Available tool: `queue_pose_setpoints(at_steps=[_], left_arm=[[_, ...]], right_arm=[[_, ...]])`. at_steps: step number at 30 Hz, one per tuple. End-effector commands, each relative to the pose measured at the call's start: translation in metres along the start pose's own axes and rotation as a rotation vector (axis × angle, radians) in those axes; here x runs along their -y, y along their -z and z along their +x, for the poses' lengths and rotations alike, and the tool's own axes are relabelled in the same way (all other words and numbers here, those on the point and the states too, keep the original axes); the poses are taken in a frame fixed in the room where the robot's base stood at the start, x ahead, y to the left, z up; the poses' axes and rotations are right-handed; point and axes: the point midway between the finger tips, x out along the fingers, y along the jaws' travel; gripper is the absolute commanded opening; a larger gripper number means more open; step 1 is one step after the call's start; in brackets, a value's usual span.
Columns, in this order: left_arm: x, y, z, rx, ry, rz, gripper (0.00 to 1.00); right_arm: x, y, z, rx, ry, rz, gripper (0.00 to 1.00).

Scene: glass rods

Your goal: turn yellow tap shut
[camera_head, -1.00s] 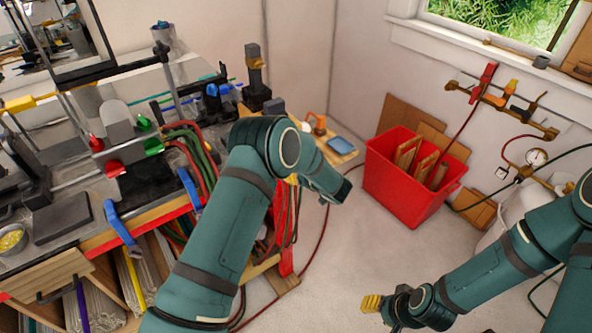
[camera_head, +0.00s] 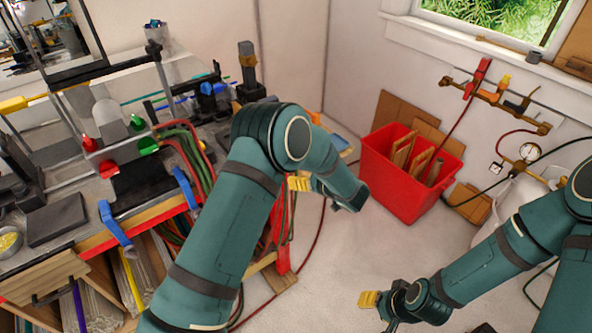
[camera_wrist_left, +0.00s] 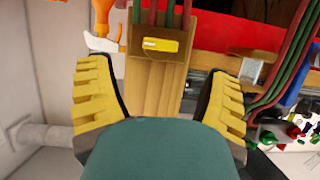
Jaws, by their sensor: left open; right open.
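A small yellow handle (camera_wrist_left: 160,45), which looks like the yellow tap, sits on a wooden board (camera_wrist_left: 157,85) in the left wrist view. Its long side lies roughly across the board. Red and green hoses run just above it. My left gripper (camera_wrist_left: 160,72) is open, its yellow ribbed fingers on either side of the board, with nothing held. I cannot tell how far the handle is from them. In the head view my forearm hides this handle, and only a yellow finger of the left gripper (camera_head: 300,183) shows. My right gripper (camera_head: 370,300) is open and empty above the floor.
The bench (camera_head: 165,207) with hoses and red and green knobs stands left. A red crate (camera_head: 398,192) stands on the floor. A wall manifold (camera_head: 507,105) carries red, orange-yellow and dark levers. Hoses (camera_wrist_left: 275,85) hang right of my left gripper. Floor between the arms is mostly clear.

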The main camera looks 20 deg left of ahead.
Motion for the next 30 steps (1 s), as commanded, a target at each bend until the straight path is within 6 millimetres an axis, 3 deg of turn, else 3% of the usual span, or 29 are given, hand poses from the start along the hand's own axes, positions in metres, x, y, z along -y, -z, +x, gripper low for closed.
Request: queue_pose_setpoints(at_steps=[3,10,26,30], left_arm=[[0.000,0.000,-0.021,0.000,-0.002,0.001,0.79],[0.000,0.000,-0.041,0.000,0.000,0.001,0.79],[0.001,-0.001,-0.043,0.001,0.000,0.001,0.79],[0.004,-0.013,-0.032,0.026,-0.055,0.012,0.79]], right_arm=[[0.000,0.000,0.000,0.000,0.000,0.000,0.47],[0.000,0.000,0.000,0.000,0.000,0.000,0.47],[0.000,0.000,0.000,0.000,0.000,0.000,0.47],[-0.002,-0.001,0.005,0.001,0.000,-0.001,0.47]])
